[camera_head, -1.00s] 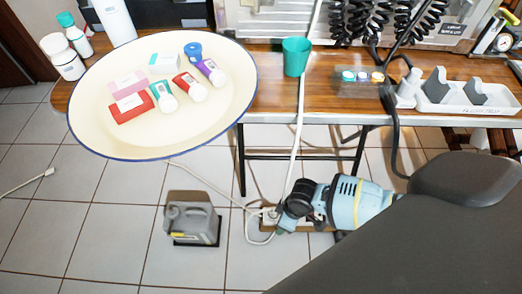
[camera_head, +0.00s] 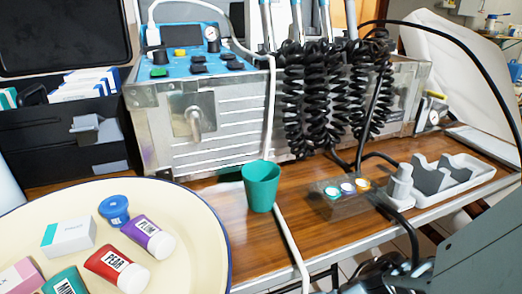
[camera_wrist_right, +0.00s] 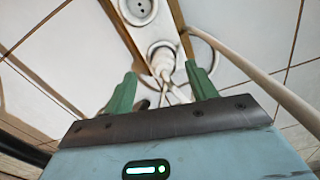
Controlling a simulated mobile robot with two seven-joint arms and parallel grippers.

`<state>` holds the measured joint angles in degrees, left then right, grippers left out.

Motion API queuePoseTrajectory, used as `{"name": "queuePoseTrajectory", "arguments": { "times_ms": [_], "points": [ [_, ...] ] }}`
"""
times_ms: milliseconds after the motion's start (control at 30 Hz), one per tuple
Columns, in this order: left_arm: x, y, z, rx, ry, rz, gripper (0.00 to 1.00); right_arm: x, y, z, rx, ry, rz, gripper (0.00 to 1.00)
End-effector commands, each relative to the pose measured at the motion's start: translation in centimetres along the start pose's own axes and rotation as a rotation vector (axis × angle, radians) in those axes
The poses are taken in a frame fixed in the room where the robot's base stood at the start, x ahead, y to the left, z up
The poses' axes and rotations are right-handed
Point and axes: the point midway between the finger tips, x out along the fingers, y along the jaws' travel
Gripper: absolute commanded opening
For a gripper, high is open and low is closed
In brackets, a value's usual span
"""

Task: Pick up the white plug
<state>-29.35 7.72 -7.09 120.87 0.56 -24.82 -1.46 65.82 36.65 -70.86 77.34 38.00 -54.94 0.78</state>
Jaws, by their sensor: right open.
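In the right wrist view a white plug (camera_wrist_right: 161,57) sits at the power strip (camera_wrist_right: 114,14), with white cable around it. Whether it is fully seated in its socket I cannot tell. My right gripper (camera_wrist_right: 161,76) is open, with one green finger on each side of the plug's line. The fingertips look close to the plug but I see no contact. In the head view the floor plug is out of sight. A white cable end (camera_head: 152,12) stands on the blue control panel there. My left gripper is not in view.
An empty strip socket (camera_wrist_right: 140,8) lies beyond the plug. A thick white cable (camera_wrist_right: 240,62) curves along the right. In the head view, the cream tray (camera_head: 215,240), green cup (camera_head: 261,187) and metal case (camera_head: 170,115) crowd the wooden table (camera_head: 230,215).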

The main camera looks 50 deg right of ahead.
Motion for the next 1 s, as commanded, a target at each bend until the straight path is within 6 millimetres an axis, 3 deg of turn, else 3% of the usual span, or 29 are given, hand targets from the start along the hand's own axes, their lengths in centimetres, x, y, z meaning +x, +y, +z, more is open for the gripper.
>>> {"name": "queuePoseTrajectory", "arguments": {
  "times_ms": [167,567,833,1000],
  "points": [
    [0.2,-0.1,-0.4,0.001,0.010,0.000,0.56,0.3,0.0,-0.1,0.000,0.001,0.000,0.57],
    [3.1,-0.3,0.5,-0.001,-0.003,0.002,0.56,4.8,-0.5,-0.6,0.001,0.000,0.000,0.57],
    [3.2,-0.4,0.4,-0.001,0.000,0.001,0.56,5.0,-0.4,-0.6,0.002,0.002,0.001,0.57],
    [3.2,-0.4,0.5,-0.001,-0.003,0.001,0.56,5.0,-0.4,-0.6,0.001,0.001,0.001,0.37]
  ]
}}
